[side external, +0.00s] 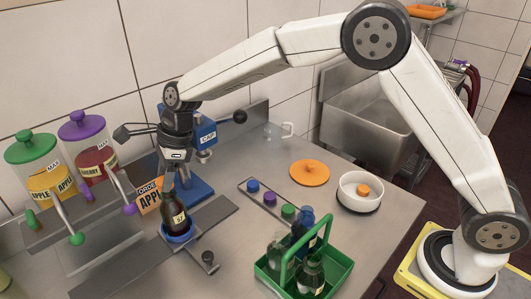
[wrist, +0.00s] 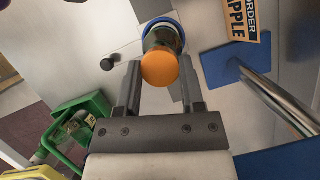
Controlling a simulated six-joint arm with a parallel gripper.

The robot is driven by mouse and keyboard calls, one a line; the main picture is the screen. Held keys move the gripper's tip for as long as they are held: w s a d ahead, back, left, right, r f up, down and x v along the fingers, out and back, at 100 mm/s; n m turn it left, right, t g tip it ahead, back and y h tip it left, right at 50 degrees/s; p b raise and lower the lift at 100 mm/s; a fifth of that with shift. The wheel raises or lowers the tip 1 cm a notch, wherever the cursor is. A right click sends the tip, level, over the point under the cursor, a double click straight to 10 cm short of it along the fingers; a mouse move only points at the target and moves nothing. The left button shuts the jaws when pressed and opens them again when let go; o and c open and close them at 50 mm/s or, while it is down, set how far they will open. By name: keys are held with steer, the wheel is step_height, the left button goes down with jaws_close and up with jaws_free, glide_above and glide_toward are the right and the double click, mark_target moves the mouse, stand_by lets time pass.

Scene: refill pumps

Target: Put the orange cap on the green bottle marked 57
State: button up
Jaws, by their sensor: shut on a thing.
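My gripper (side external: 172,182) points down over a dark green bottle (side external: 174,212) with a yellow label; its number is too small to read surely. The bottle stands upright in a blue ring holder (side external: 178,236), which also shows in the wrist view (wrist: 150,25). In the wrist view, my gripper (wrist: 161,66) is shut on the orange cap (wrist: 160,69), which lines up over the bottle. The fingers hide the bottle's neck in the side view, so I cannot tell whether the cap touches it or sits just above.
A green crate (side external: 338,272) with several bottles stands at front right. A strip (side external: 247,184) holds blue, purple and green caps. A white bowl (side external: 360,202) holds another orange piece. An order card (side external: 148,197), the blue capping press (side external: 203,134) and syrup dispensers (side external: 32,148) stand close by.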

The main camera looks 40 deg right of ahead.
steer(key=shift+f, duration=0.6)
stand_by(0.5)
steer(key=o, duration=1)
steer(key=shift+r, duration=0.1)
steer(key=shift+r, duration=3.45)
